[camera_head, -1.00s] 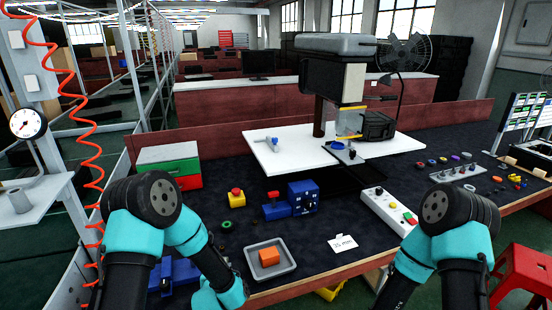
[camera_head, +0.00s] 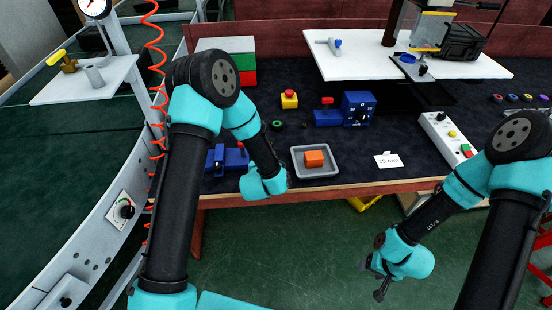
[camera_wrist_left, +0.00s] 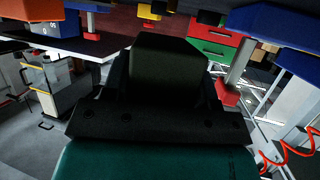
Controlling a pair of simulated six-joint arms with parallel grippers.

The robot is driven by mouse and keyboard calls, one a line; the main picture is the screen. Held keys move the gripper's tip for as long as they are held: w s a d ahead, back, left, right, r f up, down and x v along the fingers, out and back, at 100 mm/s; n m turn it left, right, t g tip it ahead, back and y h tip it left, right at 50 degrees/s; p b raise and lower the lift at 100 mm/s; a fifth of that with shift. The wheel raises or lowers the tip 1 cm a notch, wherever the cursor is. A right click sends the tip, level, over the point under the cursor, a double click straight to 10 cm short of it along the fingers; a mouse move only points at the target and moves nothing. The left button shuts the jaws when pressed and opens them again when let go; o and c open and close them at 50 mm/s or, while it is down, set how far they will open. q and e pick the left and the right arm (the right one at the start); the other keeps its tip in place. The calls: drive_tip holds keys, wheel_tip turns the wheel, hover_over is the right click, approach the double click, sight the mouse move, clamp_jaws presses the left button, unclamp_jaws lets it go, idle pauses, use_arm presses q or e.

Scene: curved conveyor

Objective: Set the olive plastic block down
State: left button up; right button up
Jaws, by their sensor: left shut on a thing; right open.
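The olive plastic block (camera_wrist_left: 165,68) looks very dark in the left wrist view. It sits between the fingers of my left gripper (camera_wrist_left: 165,88), which is shut on it. In the head view my left wrist is at the front edge of the dark bench top (camera_head: 350,135), left of a grey tray. There the left gripper's fingers and the block are hidden by my own arm. My right gripper (camera_head: 372,280) is open and empty, hanging low in front of the bench over the green floor.
The grey tray (camera_head: 298,167) holds an orange block (camera_head: 314,158). Near my left wrist are a blue vise-like tool (camera_head: 228,159), a red-and-yellow button (camera_head: 289,99) and a blue switch box (camera_head: 358,108). A white card (camera_head: 388,160) lies right of the tray, with bare bench around it.

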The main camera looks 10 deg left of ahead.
use_arm(q)
drive_tip(key=s+d, duration=0.1)
drive_tip(key=s, duration=0.1)
drive_tip(key=s+d+n+y, duration=0.1)
drive_tip(key=s, duration=0.1)
drive_tip(key=s+d+y, duration=0.1)
drive_tip(key=s+d, duration=0.1)
drive_tip(key=shift+s+f+n, duration=0.25)
drive_tip(key=shift+f+n, duration=0.15)
drive_tip(key=s+d+r+n+y, duration=0.1)
drive_tip(key=s+n+y, duration=0.1)
drive_tip(key=s, duration=0.5)
drive_tip(key=shift+s+d+g, duration=0.2)
drive_tip(key=shift+d+g, duration=0.15)
drive_tip(key=shift+g, duration=0.05)
drive_tip(key=shift+w, duration=0.1)
drive_tip(key=w+a, duration=0.1)
drive_tip(key=w, duration=0.3)
drive_tip(key=w+a+f, duration=0.1)
drive_tip(key=w, duration=0.4)
drive_tip(key=w+a, duration=0.1)
drive_tip(key=w, duration=0.3)
drive_tip(key=shift+w+a+f, duration=0.15)
drive_tip(key=shift+w+a, duration=0.15)
drive_tip(key=shift+a, duration=0.1)
drive_tip(key=shift+w, duration=0.1)
